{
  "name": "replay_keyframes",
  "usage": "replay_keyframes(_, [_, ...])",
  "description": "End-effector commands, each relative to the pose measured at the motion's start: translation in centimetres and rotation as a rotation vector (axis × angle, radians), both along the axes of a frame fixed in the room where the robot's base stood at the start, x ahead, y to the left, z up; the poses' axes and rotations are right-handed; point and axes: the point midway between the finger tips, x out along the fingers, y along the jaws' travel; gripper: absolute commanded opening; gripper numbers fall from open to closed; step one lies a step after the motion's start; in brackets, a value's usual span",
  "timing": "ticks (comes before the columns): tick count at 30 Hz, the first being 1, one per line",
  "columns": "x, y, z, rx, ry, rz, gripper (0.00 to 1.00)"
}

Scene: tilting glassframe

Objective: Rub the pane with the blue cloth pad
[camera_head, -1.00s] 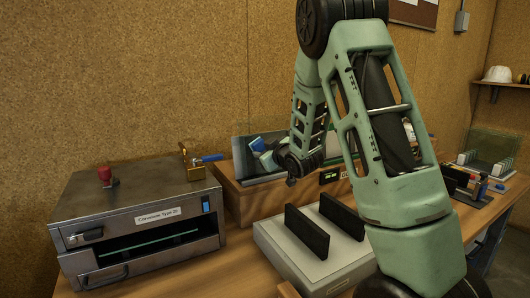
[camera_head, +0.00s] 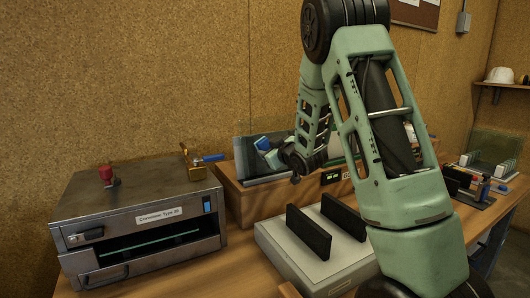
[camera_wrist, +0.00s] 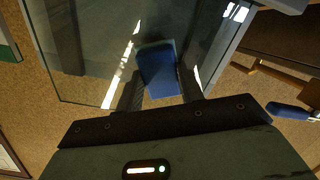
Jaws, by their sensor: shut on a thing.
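The blue cloth pad (camera_wrist: 158,72) is between the two dark fingers of my gripper (camera_wrist: 160,92) in the wrist view, and the jaws are shut on it. The pad lies over the glass pane (camera_wrist: 90,55); I cannot tell whether it touches the glass. In the head view the pad (camera_head: 263,143) shows as a small blue patch left of my wrist, in front of the pane (camera_head: 245,155). The pane stands in a wooden frame box (camera_head: 232,200). My arm hides the right part of the pane.
A grey metal oven-like case (camera_head: 140,215) with a red knob stands at the left. A brass clamp with a blue handle (camera_head: 208,158) sits at its back corner. A light base with two black blocks (camera_head: 308,232) is in front of the frame box. A rack (camera_head: 485,165) stands far right.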

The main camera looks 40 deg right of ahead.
Motion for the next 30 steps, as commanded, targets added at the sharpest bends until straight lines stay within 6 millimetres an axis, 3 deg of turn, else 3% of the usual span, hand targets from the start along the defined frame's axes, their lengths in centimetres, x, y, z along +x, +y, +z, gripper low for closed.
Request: replay_keyframes(30, [-1.4,-6.1,0.0,0.0,-0.001,0.0,0.12])
